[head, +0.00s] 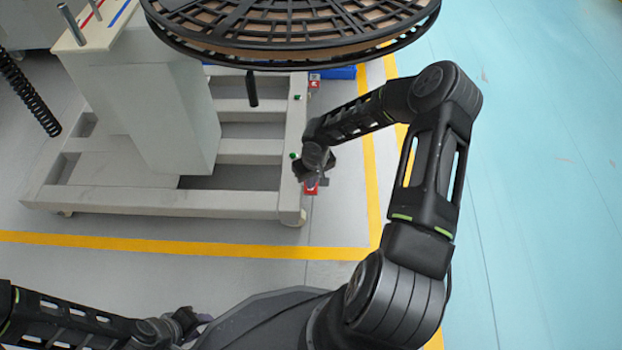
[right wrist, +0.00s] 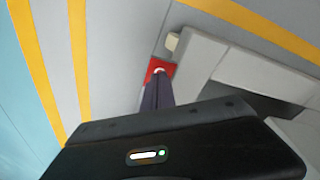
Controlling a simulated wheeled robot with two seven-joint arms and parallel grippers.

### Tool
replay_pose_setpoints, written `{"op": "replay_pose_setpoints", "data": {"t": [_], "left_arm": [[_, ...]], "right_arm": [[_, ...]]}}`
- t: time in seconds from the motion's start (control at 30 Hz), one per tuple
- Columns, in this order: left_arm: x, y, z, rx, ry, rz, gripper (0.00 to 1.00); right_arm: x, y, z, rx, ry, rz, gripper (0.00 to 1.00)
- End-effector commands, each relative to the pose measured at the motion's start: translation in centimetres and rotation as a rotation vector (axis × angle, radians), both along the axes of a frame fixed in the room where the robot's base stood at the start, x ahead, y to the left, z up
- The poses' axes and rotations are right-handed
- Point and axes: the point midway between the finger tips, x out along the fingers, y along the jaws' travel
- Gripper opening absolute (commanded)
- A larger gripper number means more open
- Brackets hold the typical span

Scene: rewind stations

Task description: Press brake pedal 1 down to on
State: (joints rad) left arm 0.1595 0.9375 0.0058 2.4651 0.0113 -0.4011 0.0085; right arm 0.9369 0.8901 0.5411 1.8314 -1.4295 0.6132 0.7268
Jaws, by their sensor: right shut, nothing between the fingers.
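A small red pedal (head: 311,189) sits low at the near right corner of the grey stand frame (head: 250,203). My right gripper (head: 318,180) is right over it and hides part of it. In the right wrist view the shut fingertips (right wrist: 157,82) reach the red pedal (right wrist: 152,68), which has a pale round mark; whether they touch it I cannot tell. A second red pedal (head: 314,82) is farther back on the same side. I cannot read any pedal number. My left gripper (head: 190,322) is low at the left, its jaws unclear.
A large black reel (head: 290,25) overhangs the stand at the top. Green dots mark the frame by each pedal. Yellow floor lines (head: 180,244) run around the stand. The blue floor (head: 550,200) at right is clear. A black coil (head: 30,95) hangs at left.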

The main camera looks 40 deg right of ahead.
Motion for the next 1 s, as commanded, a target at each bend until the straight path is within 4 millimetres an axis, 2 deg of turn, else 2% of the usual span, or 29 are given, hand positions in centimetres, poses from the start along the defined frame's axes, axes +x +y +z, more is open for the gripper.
{"op": "replay_pose_setpoints", "data": {"t": [1.0], "left_arm": [[0.0, 0.0, -1.6, 0.0, 0.0, 0.0, 0.36]], "right_arm": [[0.0, -0.1, -1.6, -0.001, -0.001, 0.0, 0.0]]}}
